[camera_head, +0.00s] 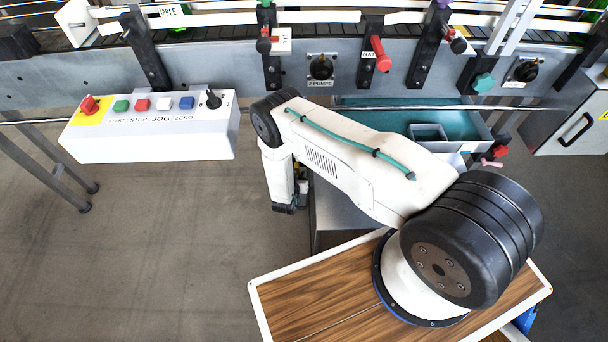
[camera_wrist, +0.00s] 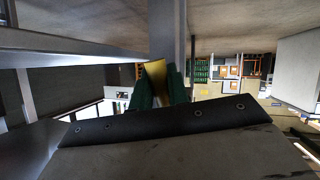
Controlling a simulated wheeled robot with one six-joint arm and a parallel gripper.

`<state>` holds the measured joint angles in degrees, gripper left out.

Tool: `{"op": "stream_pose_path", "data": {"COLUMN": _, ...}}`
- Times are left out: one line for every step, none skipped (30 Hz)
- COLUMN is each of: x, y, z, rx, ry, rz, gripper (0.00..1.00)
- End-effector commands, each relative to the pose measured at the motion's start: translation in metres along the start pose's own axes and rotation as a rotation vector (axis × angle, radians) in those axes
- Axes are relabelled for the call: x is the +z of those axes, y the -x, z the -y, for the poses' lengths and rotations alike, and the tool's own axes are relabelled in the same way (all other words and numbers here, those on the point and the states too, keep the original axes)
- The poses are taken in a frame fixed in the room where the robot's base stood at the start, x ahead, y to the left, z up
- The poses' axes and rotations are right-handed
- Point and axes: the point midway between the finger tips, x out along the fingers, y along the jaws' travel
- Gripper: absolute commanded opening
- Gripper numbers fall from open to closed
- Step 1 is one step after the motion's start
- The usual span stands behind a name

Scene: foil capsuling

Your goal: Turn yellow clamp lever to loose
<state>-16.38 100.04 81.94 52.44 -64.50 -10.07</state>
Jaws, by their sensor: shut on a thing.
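In the wrist view my gripper (camera_wrist: 159,88) has two dark green fingers closed on a yellow piece (camera_wrist: 155,70), which looks like the yellow clamp lever. The piece stands between the fingers and pokes out past their tips. A grey upright post (camera_wrist: 167,30) is right behind it. How far the lever is turned cannot be told. In the head view my arm reaches down below the conveyor's front, and its own links hide the fingers and the lever.
A white control box (camera_head: 150,147) with coloured buttons hangs left of my arm. A teal tray (camera_head: 480,128) sits behind my arm. The conveyor's side rail (camera_head: 210,65) carries a red handle (camera_head: 380,55) and several knobs. A grey cabinet (camera_head: 566,122) stands at right.

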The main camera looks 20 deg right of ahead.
Motion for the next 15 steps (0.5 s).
{"op": "stream_pose_path", "data": {"x": -0.0009, "y": 0.0002, "z": 0.001, "rx": -0.001, "ry": 0.0, "rz": -0.002, "gripper": 0.0}}
{"op": "stream_pose_path", "data": {"x": -0.0009, "y": 0.0002, "z": 0.0011, "rx": -0.002, "ry": 0.001, "rz": -0.002, "gripper": 0.0}}
{"op": "stream_pose_path", "data": {"x": -0.0009, "y": 0.0002, "z": 0.0011, "rx": -0.002, "ry": 0.001, "rz": -0.003, "gripper": 0.28}}
{"op": "stream_pose_path", "data": {"x": -0.0009, "y": 0.0002, "z": 0.0011, "rx": -0.002, "ry": 0.001, "rz": -0.002, "gripper": 0.36}}
{"op": "stream_pose_path", "data": {"x": -0.0008, "y": 0.0001, "z": 0.001, "rx": -0.002, "ry": 0.001, "rz": -0.002, "gripper": 0.38}}
{"op": "stream_pose_path", "data": {"x": -0.0008, "y": 0.0, "z": 0.0007, "rx": -0.001, "ry": 0.001, "rz": -0.002, "gripper": 0.38}}
{"op": "stream_pose_path", "data": {"x": -0.0007, "y": -0.0001, "z": 0.0005, "rx": -0.001, "ry": 0.001, "rz": -0.002, "gripper": 0.38}}
{"op": "stream_pose_path", "data": {"x": -0.0006, "y": -0.0002, "z": 0.0002, "rx": -0.001, "ry": 0.001, "rz": -0.002, "gripper": 0.38}}
{"op": "stream_pose_path", "data": {"x": -0.0006, "y": -0.0004, "z": -0.0001, "rx": 0.0, "ry": 0.001, "rz": -0.002, "gripper": 0.38}}
{"op": "stream_pose_path", "data": {"x": -0.0006, "y": -0.0004, "z": -0.0003, "rx": 0.0, "ry": 0.001, "rz": -0.002, "gripper": 0.38}}
{"op": "stream_pose_path", "data": {"x": -0.0005, "y": -0.0005, "z": -0.0005, "rx": 0.0, "ry": 0.001, "rz": -0.001, "gripper": 0.38}}
{"op": "stream_pose_path", "data": {"x": -0.0005, "y": -0.0004, "z": -0.0006, "rx": 0.0, "ry": 0.001, "rz": -0.001, "gripper": 0.38}}
{"op": "stream_pose_path", "data": {"x": -0.0005, "y": 0.0003, "z": -0.0006, "rx": 0.0, "ry": 0.001, "rz": -0.001, "gripper": 0.38}}
{"op": "stream_pose_path", "data": {"x": -0.0005, "y": 0.0016, "z": -0.0005, "rx": 0.0, "ry": 0.002, "rz": -0.001, "gripper": 0.38}}
{"op": "stream_pose_path", "data": {"x": -0.0006, "y": 0.0046, "z": -0.0002, "rx": 0.0, "ry": 0.002, "rz": -0.001, "gripper": 0.38}}
